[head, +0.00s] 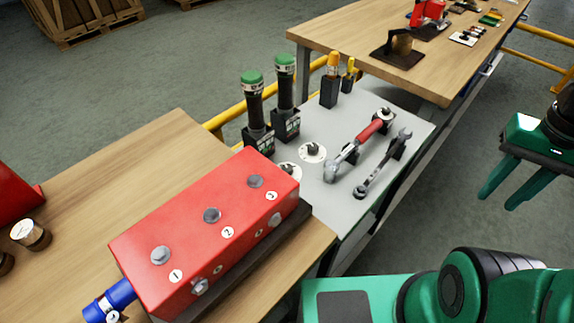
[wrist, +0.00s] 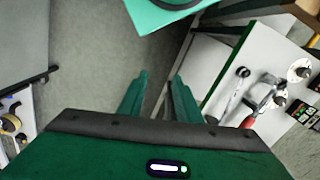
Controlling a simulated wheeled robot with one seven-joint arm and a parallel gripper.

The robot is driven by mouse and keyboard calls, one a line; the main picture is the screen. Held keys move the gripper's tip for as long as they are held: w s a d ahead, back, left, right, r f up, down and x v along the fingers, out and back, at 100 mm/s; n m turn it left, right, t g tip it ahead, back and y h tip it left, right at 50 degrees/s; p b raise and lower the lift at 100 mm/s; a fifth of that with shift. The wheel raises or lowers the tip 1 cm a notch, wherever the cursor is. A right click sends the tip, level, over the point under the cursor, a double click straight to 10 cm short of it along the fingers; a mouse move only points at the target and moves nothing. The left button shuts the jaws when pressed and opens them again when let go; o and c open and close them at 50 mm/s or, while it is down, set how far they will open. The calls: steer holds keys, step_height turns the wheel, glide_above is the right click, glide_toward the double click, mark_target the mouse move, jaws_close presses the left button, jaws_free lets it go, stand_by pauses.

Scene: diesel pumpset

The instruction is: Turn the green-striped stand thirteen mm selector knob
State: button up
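My gripper (head: 498,202) hangs at the right over the floor, apart from the grey tool board; its two green fingers are spread and empty. In the wrist view the gripper (wrist: 158,78) also shows a clear gap. Two round white dials with dark knobs are on the grey board: one selector knob (head: 312,150) is in full view, the other (head: 289,169) is partly behind the red box. Both dials show at the right in the wrist view, one knob (wrist: 299,70) whole. Two dark stands (head: 286,124) with green-white markings hold green-capped tools. I cannot read which knob is thirteen mm.
A red-handled tool (head: 369,132) and a wrench (head: 382,166) lie on the grey board (head: 415,135). The red box (head: 190,228) stands on the wooden table in front. An orange-handled tool (head: 332,68) stands behind. Floor space is free at the right.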

steer(key=shift+o, duration=0.4)
steer(key=shift+o, duration=1.2)
steer(key=shift+s+r, duration=0.2)
steer(key=shift+s, duration=0.1)
steer(key=w+a+r, duration=0.1)
steer(key=w+a, duration=0.5)
steer(key=w, duration=0.4)
steer(key=m, duration=0.3)
glide_above(287, 168)
step_height(287, 168, down, 5)
step_height(287, 168, down, 11)
steer(key=shift+w+r, duration=0.1)
steer(key=shift+c, duration=0.2)
